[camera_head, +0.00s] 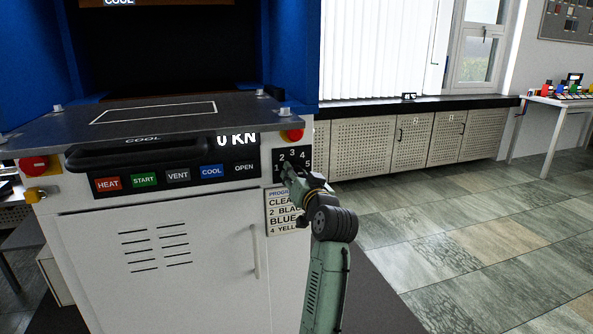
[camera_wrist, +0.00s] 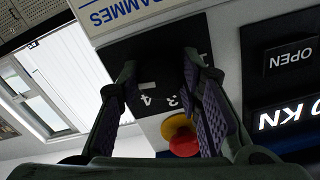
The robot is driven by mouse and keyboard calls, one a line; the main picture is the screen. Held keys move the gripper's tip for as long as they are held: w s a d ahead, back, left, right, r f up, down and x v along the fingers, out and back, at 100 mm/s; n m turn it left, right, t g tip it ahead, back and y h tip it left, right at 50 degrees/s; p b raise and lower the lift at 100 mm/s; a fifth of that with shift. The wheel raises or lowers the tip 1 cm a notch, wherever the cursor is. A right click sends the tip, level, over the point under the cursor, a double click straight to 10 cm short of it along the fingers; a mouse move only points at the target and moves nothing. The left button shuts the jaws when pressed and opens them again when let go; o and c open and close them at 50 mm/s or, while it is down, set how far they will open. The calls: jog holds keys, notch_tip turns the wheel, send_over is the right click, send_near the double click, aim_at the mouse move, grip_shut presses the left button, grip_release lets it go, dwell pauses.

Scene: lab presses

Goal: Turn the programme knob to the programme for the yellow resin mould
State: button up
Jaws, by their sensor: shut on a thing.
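My gripper (camera_head: 287,172) reaches the plate from the lower right. In the wrist view its two fingers stand on either side of the knob, shut on it. A pale mark, which looks like the knob's pointer, lies right by the 4 there. The programme list (camera_head: 283,212) below the dial is partly covered by my arm; its lowest readable line is 4 with a word starting "YELL".
A red button with a yellow collar (camera_wrist: 182,138) is close to my fingers; it also shows above the dial (camera_head: 292,135). HEAT, START, VENT, COOL and OPEN buttons (camera_head: 178,175) line the panel to the left. The display (camera_head: 237,139) reads 0 KN. Open floor (camera_head: 430,235) lies right.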

jog(key=shift+r+m+p, duration=0.1)
jog(key=shift+m+p, duration=1)
jog(key=shift+m, duration=0.8)
jog(key=o, duration=1.2)
jog(key=shift+c, duration=0.2)
jog(key=v, duration=1.2)
jog(key=shift+s, duration=0.1)
